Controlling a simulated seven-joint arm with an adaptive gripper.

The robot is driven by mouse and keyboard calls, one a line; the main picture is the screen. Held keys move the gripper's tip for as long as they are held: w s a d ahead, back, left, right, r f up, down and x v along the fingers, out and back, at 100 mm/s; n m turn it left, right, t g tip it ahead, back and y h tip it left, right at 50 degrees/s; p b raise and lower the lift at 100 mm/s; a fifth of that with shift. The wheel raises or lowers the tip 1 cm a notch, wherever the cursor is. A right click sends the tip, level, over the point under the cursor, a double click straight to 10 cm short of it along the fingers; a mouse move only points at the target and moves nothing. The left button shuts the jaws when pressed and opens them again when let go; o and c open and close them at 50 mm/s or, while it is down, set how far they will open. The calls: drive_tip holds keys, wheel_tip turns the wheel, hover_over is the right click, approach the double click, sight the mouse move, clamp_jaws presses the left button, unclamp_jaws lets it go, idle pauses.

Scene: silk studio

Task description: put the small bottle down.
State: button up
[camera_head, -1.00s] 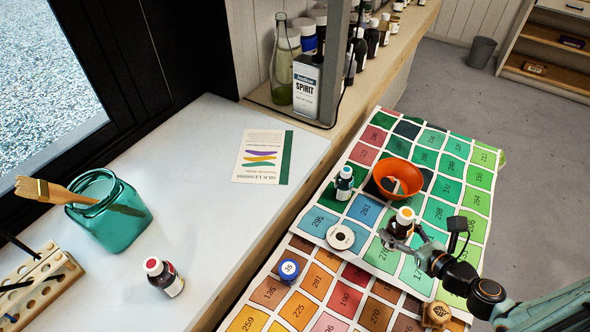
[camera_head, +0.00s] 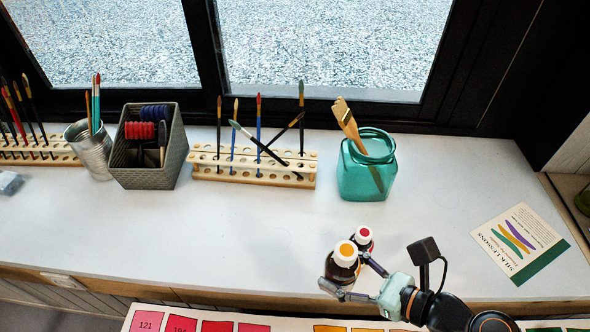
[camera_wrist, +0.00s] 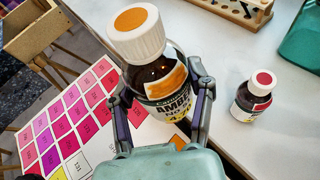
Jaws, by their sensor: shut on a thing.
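The small bottle (camera_head: 342,266) is dark with a white cap and an orange disc on top. My gripper (camera_head: 345,285) is shut on it, one finger on each side, near the front edge of the white sill. In the wrist view the bottle (camera_wrist: 160,85) stands between the fingers, and its label reads "AMBER". I cannot tell whether its base touches the sill. A second bottle (camera_head: 362,238) with a red-topped white cap stands on the sill just behind it; in the wrist view it stands to the right, apart from the held bottle.
A teal glass jar (camera_head: 366,172) with brushes stands behind. A wooden brush rack (camera_head: 254,168), a grey basket (camera_head: 150,150) and a metal cup (camera_head: 90,150) line the window. A leaflet (camera_head: 520,243) lies right. The sill's left-middle is clear. Colour charts (camera_head: 240,322) lie below the front edge.

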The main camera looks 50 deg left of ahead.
sight(329, 277)
drive_tip(key=shift+n+g, duration=0.9)
drive_tip(key=s+a, duration=0.3)
drive_tip(key=shift+s, duration=0.2)
drive_tip(key=w+a+f, duration=0.2)
drive_tip(key=a, duration=0.1)
drive_tip(key=w+a+f, duration=0.1)
drive_tip(key=a+f, duration=0.2)
drive_tip(key=a, duration=0.1)
drive_tip(key=w+a+f, duration=0.2)
drive_tip(key=a+f, duration=0.1)
drive_tip(key=shift+w+a+f, duration=0.15)
drive_tip(key=shift+w+a, duration=0.15)
drive_tip(key=shift+a, duration=0.1)
drive_tip(key=shift+w+a+f, duration=0.1)
drive_tip(key=shift+a+f, duration=0.1)
drive_tip(key=shift+f, duration=0.05)
drive_tip(key=shift+w+a+f, duration=0.1)
drive_tip(key=shift+a+f, duration=0.05)
drive_tip(key=shift+f, duration=0.85)
drive_tip(key=shift+w+a+f, duration=0.1)
drive_tip(key=shift+a+f, duration=0.05)
drive_tip(key=shift+f, duration=0.8)
drive_tip(key=shift+f, duration=0.1)
drive_tip(key=o, duration=1.2)
